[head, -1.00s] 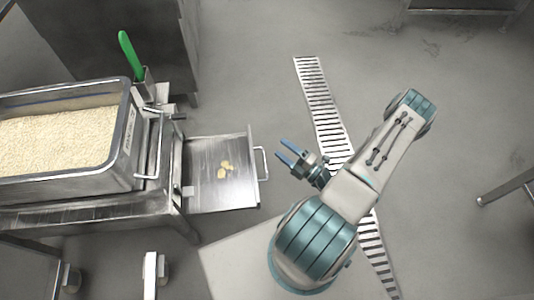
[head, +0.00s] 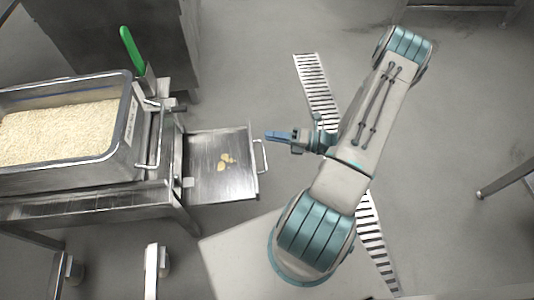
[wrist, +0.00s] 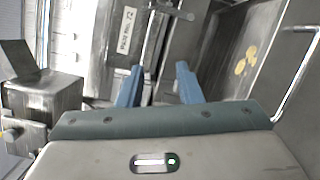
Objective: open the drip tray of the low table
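The drip tray (head: 205,165) is a flat steel tray that sticks out from the right end of the low table (head: 90,205). Its wire handle (head: 263,157) is at the tray's right edge. A few pale yellow pieces (head: 226,163) lie on the tray. My gripper (head: 268,136) is to the right of the tray, close to the upper end of the handle, pointing left. In the wrist view my gripper (wrist: 158,82) has its two blue fingers apart with nothing between them. The tray (wrist: 262,30) and its handle (wrist: 303,72) show at the right there.
A steel pan (head: 130,100) of rice (head: 60,130) stands on the low table. A green handle (head: 131,52) rises from a holder behind it. A slotted floor drain (head: 318,92) runs under my arm.

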